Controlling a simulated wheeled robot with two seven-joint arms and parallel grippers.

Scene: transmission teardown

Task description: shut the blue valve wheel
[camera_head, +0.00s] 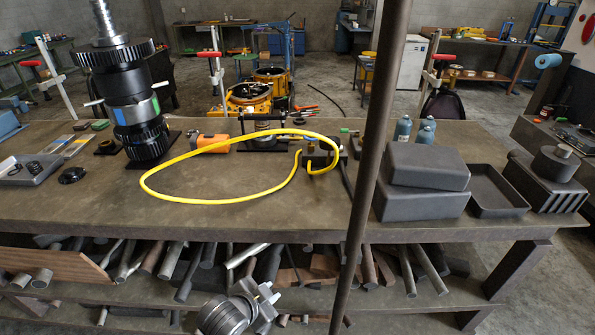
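No blue valve wheel shows clearly. A small dark block (322,158) stands on the bench with a yellow hose (215,201) looped to it. A small blue part (311,138) shows at its top; I cannot tell whether it is a wheel. A light blue round piece (548,60) also shows at the far right. My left gripper (265,297) is at the bottom, in front of the lower shelf, below and apart from the bench top. Its finger gap cannot be made out. My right gripper is not in view.
The bench (250,218) carries a tall black transmission part (130,95) at left, grey boxes (425,180) and a tray (497,190) at right. A brown upright post (372,150) crosses the view. Pipes (175,260) fill the shelf below.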

